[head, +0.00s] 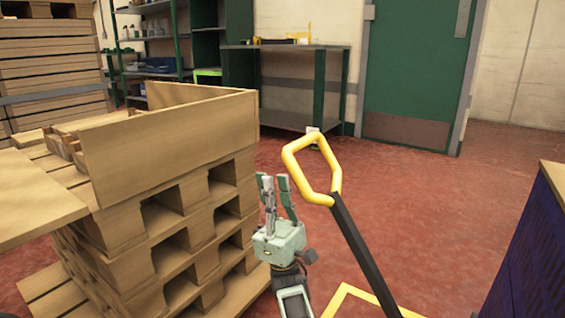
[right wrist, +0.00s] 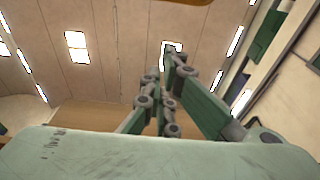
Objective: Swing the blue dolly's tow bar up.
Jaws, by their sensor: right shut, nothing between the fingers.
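The tow bar (head: 362,246) is a dark bar with a yellow loop handle (head: 289,152) at its upper end. It stands at a slant, leaning up and to the left in the head view. A yellow frame edge (head: 345,290) shows low beside it; I cannot tell whether it belongs to the dolly. My right gripper (head: 275,181) points upward just left of the bar, below the handle, and appears apart from both. It is shut and empty; its fingers also show in the right wrist view (right wrist: 168,60). My left gripper is not in view.
Stacked wooden pallets (head: 190,235) with a boarded crate (head: 170,140) on top stand close on the left. A dark blue box with a wooden top (head: 530,245) stands at the right edge. A metal workbench (head: 300,120) and green door (head: 415,70) are behind. Red floor is clear between.

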